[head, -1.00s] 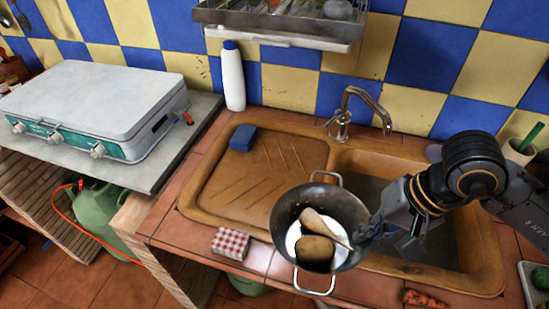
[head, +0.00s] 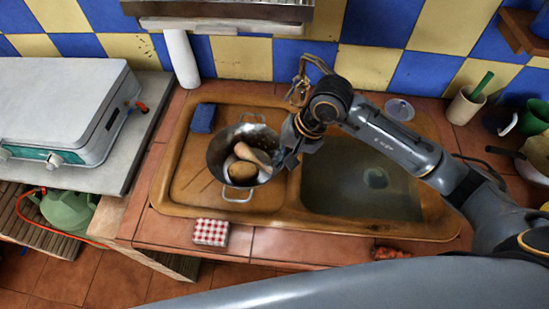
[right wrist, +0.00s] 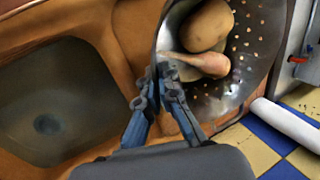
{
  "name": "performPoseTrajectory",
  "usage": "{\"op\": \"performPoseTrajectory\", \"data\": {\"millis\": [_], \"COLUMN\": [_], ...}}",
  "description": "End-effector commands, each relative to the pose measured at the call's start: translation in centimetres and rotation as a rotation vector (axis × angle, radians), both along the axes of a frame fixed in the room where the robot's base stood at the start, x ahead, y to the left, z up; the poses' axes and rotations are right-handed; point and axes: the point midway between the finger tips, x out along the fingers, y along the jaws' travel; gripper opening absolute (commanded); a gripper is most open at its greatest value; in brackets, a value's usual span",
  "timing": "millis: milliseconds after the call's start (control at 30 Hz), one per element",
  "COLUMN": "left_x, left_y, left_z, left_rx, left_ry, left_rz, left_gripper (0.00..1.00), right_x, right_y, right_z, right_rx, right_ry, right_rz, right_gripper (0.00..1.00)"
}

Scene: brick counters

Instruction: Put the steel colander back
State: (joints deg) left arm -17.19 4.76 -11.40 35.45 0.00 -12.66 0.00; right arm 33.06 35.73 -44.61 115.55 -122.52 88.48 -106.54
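The steel colander (head: 222,148) is a grey perforated bowl with two wire handles. In the head view it is over the ridged drainboard of the brown sink (head: 188,190); I cannot tell whether it touches it. A brown potato-like item (head: 242,171) and a pale, elongated item (head: 258,156) lie in it. My right gripper (head: 288,152) is at the colander's right rim. In the right wrist view its fingers (right wrist: 160,80) close on the rim of the colander (right wrist: 251,62), which is tilted in that picture. My left gripper is not in view.
A blue sponge (head: 203,118) lies on the drainboard's back left corner, close to the colander. The faucet (head: 303,82) rises behind the basin (head: 360,190). A red checkered item (head: 211,232) is on the front tiles.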

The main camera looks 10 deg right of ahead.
Motion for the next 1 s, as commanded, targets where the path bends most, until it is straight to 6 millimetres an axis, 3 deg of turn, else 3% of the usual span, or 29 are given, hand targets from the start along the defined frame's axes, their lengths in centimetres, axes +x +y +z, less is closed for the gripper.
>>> {"op": "performPoseTrajectory", "data": {"millis": [133, 267, 467, 933, 1000], "left_x": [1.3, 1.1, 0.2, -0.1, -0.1], "left_y": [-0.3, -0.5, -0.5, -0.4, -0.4], "left_z": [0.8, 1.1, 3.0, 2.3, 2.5], "left_rx": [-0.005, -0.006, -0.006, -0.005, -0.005], "left_ry": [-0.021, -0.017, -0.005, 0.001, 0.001], "left_rz": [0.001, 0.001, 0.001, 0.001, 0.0], "left_gripper": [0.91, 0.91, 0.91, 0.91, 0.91], "right_x": [1.1, 1.6, 1.7, 1.8, 1.7], "right_y": [0.7, 1.0, 1.1, 1.0, 1.0], "right_z": [-1.3, -2.1, -4.5, -5.8, -5.7], "right_rx": [0.003, 0.003, 0.004, 0.003, 0.0], "right_ry": [-0.001, -0.001, 0.002, -0.005, -0.002], "right_rz": [0.0, 0.0, -0.002, 0.002, 0.001], "right_gripper": [0.0, 0.0, 0.0, 0.0, 0.16]}}
